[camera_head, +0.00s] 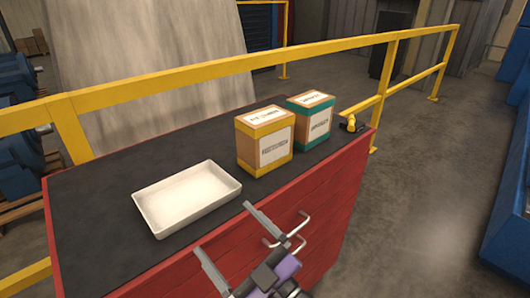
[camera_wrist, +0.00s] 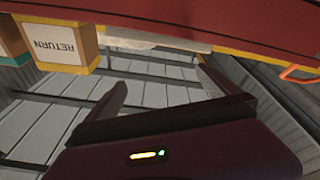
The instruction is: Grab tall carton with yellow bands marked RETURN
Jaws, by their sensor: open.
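The tall carton with yellow bands (camera_head: 265,142) stands upright on the dark top of the red cabinet, right of the white tray. In the wrist view the carton (camera_wrist: 60,45) is at the upper left, upside down, and its white label reads RETURN. My gripper (camera_head: 222,227) is open and empty in front of the cabinet's front edge, nearer the tray than the carton. Its two fingers also show in the wrist view (camera_wrist: 162,75), apart from the carton. The carton's back and far side are hidden.
A teal-banded carton (camera_head: 312,117) stands close behind and right of the yellow-banded one. The shallow white tray (camera_head: 187,198) lies to the left. A small yellow and black item (camera_head: 350,123) is at the right corner. A yellow railing (camera_head: 210,72) runs behind the red cabinet (camera_head: 325,225).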

